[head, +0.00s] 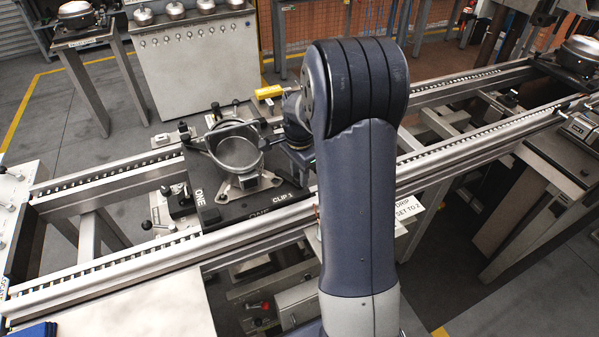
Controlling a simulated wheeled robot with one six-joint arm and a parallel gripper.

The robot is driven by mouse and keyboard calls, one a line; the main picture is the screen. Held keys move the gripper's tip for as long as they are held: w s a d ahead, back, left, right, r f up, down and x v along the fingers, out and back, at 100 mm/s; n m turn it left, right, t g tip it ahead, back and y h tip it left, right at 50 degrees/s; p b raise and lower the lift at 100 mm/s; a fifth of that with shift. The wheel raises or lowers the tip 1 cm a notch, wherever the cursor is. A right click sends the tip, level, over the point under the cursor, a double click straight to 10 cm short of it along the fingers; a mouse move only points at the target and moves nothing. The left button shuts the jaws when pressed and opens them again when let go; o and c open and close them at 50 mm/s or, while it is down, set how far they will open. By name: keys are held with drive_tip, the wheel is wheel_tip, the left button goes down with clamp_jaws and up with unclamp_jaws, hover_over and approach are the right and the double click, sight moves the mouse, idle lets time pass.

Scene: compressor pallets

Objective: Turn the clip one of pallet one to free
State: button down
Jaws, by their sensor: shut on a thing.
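Pallet one (209,214) is a dark plate on the rail line, marked ONE and CLIP 1. An open round metal shell (238,150) stands on its light bracket. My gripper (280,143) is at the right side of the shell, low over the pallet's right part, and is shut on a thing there. That thing is most likely clip one, but my arm and wrist hide most of it and the fingertips. I cannot tell which way the clip is turned.
Two metal rails (120,255) run across the view. A grey cabinet (195,70) with domed metal parts on top stands behind. A yellow object (268,91) lies beyond the pallet.

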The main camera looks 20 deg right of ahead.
drive_tip(key=m, duration=0.5)
drive_tip(key=shift+m, duration=0.3)
idle(0.4)
drive_tip(key=c, duration=1.1)
unclamp_jaws()
wheel_tip(320, 180, up, 11)
drive_tip(key=shift+f, duration=0.1)
wheel_tip(320, 180, down, 11)
drive_tip(key=shift+r, duration=0.15)
